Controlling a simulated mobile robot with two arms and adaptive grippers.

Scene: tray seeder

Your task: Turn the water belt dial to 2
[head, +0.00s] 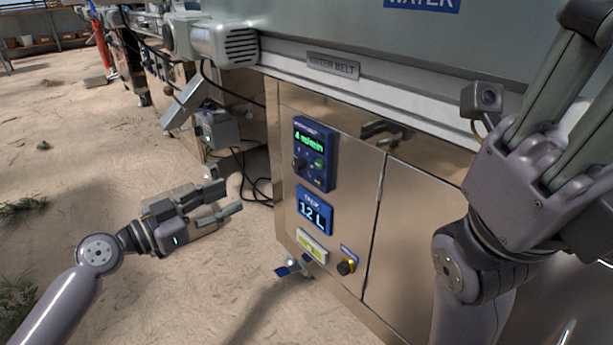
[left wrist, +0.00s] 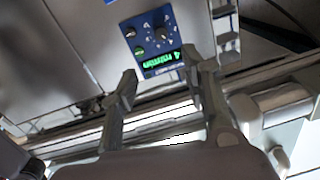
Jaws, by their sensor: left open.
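The water belt control panel (head: 314,153) is a blue plate on the steel cabinet under the WATER BELT label. It has a green display reading about 4 m/min, a dark dial (head: 299,163) and a green button (head: 319,163). In the left wrist view the panel appears upside down, with the dial (left wrist: 162,33) beyond the fingertips. My left gripper (head: 230,199) is open and empty, left of the cabinet and apart from the panel. Its two fingers (left wrist: 160,78) are spread in the left wrist view. My right gripper (head: 575,85) is raised at the upper right, its tips partly cut off.
Below the panel are a blue tank display (head: 314,210) reading 12 L, a small green-yellow gauge (head: 311,245) and a black knob (head: 346,267). A motor housing (head: 225,44) juts out above. A grey box (head: 216,129) and cables hang behind. Sandy ground is clear at left.

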